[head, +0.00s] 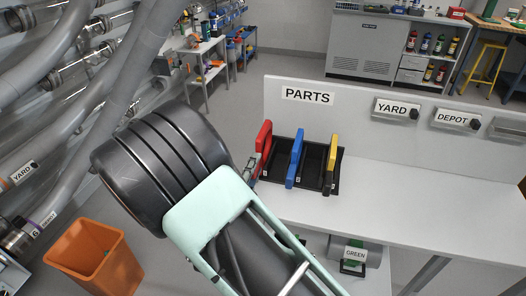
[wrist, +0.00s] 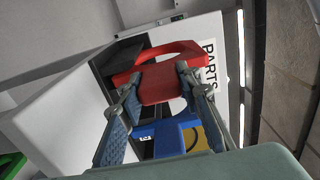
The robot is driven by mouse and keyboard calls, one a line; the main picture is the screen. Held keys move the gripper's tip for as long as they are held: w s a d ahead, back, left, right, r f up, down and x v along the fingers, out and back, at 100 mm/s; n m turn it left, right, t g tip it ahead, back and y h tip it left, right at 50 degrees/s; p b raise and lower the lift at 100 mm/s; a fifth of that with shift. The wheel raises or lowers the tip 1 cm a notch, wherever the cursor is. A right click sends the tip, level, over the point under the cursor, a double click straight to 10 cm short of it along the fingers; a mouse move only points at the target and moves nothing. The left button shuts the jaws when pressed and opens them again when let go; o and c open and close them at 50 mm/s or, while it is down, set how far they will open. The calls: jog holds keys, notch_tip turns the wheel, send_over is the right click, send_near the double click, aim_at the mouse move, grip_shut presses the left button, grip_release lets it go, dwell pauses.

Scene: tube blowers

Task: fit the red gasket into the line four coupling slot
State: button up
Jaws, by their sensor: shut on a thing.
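The red gasket (head: 264,138) stands upright at the left end of a black tray (head: 317,184) on the white parts table. My gripper (head: 257,163) is at its near left side, its tips partly hidden by my arm. In the wrist view my gripper (wrist: 157,82) has its two fingers on either side of the red gasket's block-like part (wrist: 162,84), shut on it. I cannot tell whether the gasket is clear of the tray. I cannot make out the line four coupling slot in either view.
A blue gasket (head: 295,158) and a yellow gasket (head: 331,160) stand to the right in the tray. Grey pipes (head: 75,140) with couplings run along the left. An orange bin (head: 95,262) stands on the floor. The table's right part (head: 430,210) is bare.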

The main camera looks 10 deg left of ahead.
jog(key=shift+s, duration=0.1)
jog(key=shift+s+a+p, duration=0.1)
jog(key=shift+s+p, duration=0.3)
jog(key=shift+s, duration=0.95)
jog(key=s+p, duration=0.1)
jog(key=s, duration=0.7)
jog(key=shift+a+p, duration=0.3)
jog(key=shift+p, duration=0.1)
jog(key=shift+s+a+p, duration=0.15)
jog(key=shift+s+p, duration=0.1)
jog(key=shift+s, duration=1.25)
jog(key=shift+s+a+p, duration=0.1)
jog(key=shift+s+p, duration=0.1)
jog(key=shift+s, duration=1.35)
